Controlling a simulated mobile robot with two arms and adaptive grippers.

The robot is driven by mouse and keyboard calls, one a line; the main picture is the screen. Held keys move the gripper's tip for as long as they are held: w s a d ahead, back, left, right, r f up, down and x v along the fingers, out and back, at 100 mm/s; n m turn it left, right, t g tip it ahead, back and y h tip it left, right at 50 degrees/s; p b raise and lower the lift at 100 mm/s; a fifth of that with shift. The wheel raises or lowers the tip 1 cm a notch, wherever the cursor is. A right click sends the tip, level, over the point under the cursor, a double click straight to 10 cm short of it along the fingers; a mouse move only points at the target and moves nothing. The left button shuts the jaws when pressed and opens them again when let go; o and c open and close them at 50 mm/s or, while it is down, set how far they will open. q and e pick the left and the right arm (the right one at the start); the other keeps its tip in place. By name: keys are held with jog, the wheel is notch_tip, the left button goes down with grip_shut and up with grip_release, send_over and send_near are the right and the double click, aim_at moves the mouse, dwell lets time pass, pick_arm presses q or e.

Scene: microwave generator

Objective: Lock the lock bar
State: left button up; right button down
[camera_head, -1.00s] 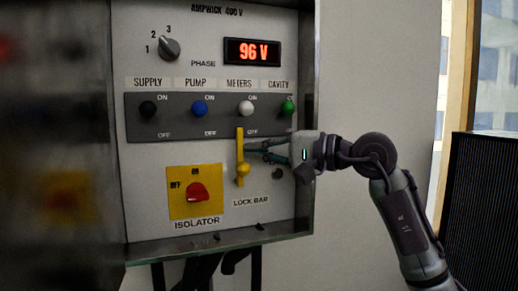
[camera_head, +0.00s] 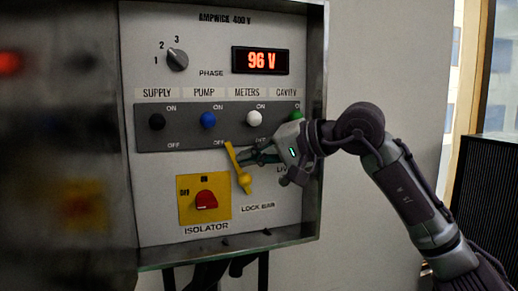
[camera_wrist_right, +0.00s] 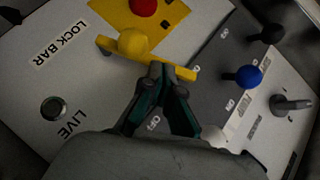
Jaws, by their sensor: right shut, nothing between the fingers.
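The yellow lock bar (camera_head: 235,163) is on the panel above its LOCK BAR label. It is tilted, its upper end leaning left and its round yellow knob at the lower end. It also shows in the right wrist view (camera_wrist_right: 112,44), with the knob (camera_wrist_right: 133,42) near one end. My right gripper (camera_head: 241,157) is shut and empty, its fingertips at the right side of the bar. In the right wrist view the fingertips (camera_wrist_right: 173,72) are close against the bar's edge; exact contact is hard to tell. My left gripper is not in view.
Supply (camera_head: 157,121), pump (camera_head: 208,119), meters (camera_head: 254,118) and cavity (camera_head: 295,117) knobs are above the bar. The red isolator switch (camera_head: 205,200) on its yellow plate is to the left. The display (camera_head: 260,60) reads 96 V. The cabinet's metal rim (camera_head: 314,190) borders the panel at right.

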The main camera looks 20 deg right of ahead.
jog(key=shift+a, duration=0.4)
jog(key=shift+a+f, duration=0.3)
jog(key=shift+a, duration=0.6)
jog(key=shift+s+a+f+n+g+h, duration=0.1)
jog(key=shift+a+f+n+g+h, duration=0.25)
jog(key=shift+a+f+n+h, duration=0.65)
jog(key=shift+a+f+n+g+h, duration=0.35)
jog(key=shift+a+f+n+h, duration=0.25)
jog(key=shift+a+f+h, duration=0.7)
jog(key=shift+d+r, duration=0.15)
jog(key=shift+r, duration=0.1)
jog(key=shift+r, duration=0.1)
jog(key=v, duration=1.2)
